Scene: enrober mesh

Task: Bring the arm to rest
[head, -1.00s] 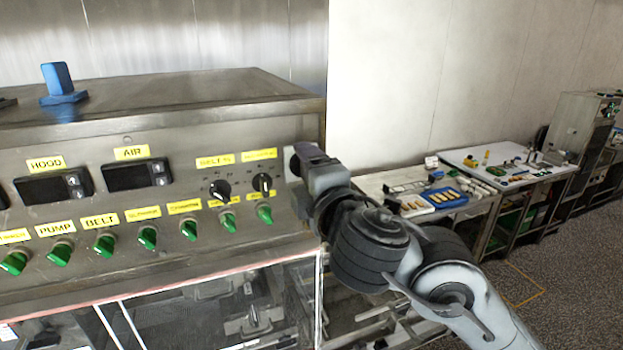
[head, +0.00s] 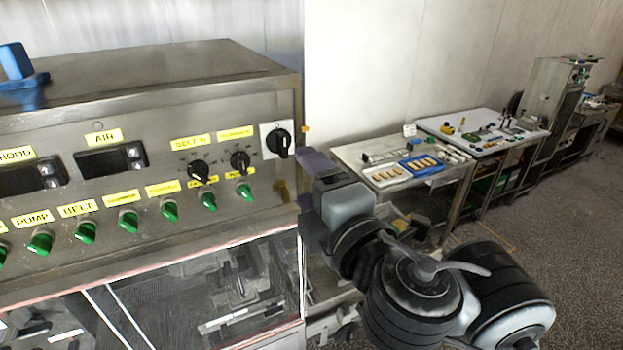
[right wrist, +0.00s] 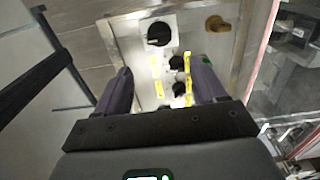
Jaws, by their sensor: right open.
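My right gripper (right wrist: 160,92) is open in the right wrist view, with two dark purple fingers apart and nothing between them. Beyond the fingers lies the steel control panel (right wrist: 142,40) with black knobs and yellow labels. In the head view my right gripper (head: 312,178) is just right of the panel's right end, apart from it as far as I can tell, and its fingers are partly hidden by the wrist. A large black rotary switch (head: 279,142) on a pale plate is uncovered at the panel's right end. My left gripper is not in view.
The panel carries a row of green knobs (head: 129,221) and two black displays. A blue block (head: 17,65) stands on top of the cabinet. A side table (head: 350,152) with a blue tray (head: 421,166) stands at the right. Open floor (head: 590,240) lies at far right.

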